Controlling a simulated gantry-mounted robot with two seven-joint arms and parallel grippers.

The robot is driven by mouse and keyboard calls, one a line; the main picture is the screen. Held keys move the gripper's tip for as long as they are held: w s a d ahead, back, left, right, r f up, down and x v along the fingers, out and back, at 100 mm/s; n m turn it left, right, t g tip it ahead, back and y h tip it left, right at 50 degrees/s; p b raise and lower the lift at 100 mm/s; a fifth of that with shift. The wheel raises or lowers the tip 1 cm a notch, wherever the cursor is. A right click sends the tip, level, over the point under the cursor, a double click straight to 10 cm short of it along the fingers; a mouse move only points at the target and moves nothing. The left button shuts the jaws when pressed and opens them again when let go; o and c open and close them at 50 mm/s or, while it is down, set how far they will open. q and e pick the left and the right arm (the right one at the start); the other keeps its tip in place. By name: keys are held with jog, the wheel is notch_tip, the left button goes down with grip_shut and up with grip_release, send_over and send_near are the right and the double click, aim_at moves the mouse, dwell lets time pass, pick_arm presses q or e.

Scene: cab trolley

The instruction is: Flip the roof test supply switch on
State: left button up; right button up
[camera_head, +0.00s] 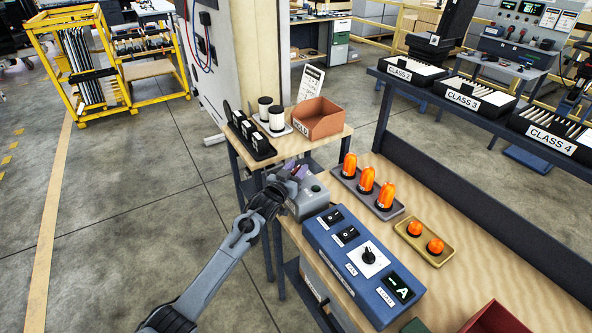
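A blue control box (320,246) sits on the wooden bench at lower middle. Its top has two black rocker switches (333,217) (347,234), a black rotary knob (368,256) on a white plate, and a dark display (401,288) showing a green "A". The small labels are too small to read, so I cannot tell which switch is the roof test supply or its position. My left gripper (298,171) is beside a small grey box (306,204) with a green button, beyond the blue box's far end. Its fingers are too small to judge. My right gripper is out of view.
Orange beacons stand in a grey tray (392,212); two orange lamps sit in a tan tray (447,257). A side table holds a brown HOLD bin (322,117) and black-and-white parts. Class bins (470,98) line a raised shelf. A red bin (495,318) is at the front.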

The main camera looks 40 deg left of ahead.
pick_arm(q)
jog(key=shift+c, duration=0.4)
grip_shut()
